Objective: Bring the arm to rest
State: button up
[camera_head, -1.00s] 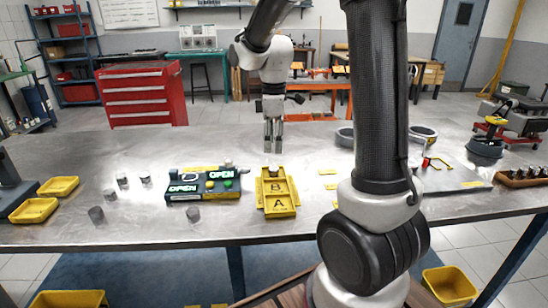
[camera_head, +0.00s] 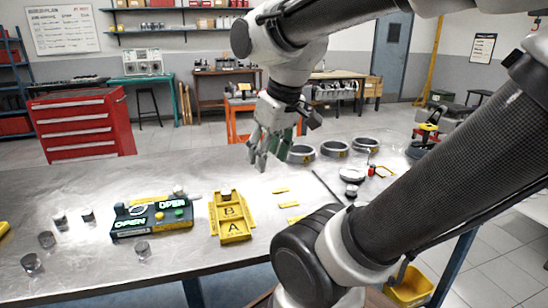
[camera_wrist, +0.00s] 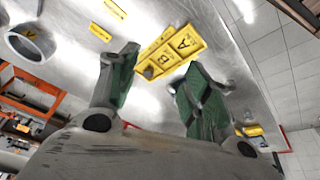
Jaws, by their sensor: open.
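My gripper (camera_head: 266,152) is raised over the far side of the metal bench, tilted, with nothing between its fingers. In the wrist view my gripper (camera_wrist: 150,95) shows two green-padded fingers spread apart. Beyond them lies the yellow tray marked A and B (camera_wrist: 168,55). In the head view the yellow A/B tray (camera_head: 233,229) rests on the bench, left of and nearer than my gripper. My arm crosses the right side of the head view.
A dark fixture with lit OPEN signs (camera_head: 151,217) stands left of the tray. Several small metal cylinders, including one (camera_head: 142,250), stand around it. Several grey rings, including one (camera_head: 335,148), sit right of my gripper. A red tool chest (camera_head: 82,125) stands behind the bench.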

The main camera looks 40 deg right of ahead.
jog(key=shift+s+f+m+t, duration=0.15)
jog(key=shift+s+m, duration=0.15)
jog(key=shift+s, duration=0.25)
jog(key=shift+s+f+m+t, duration=0.15)
jog(key=shift+s+m, duration=0.15)
jog(key=shift+s, duration=0.2)
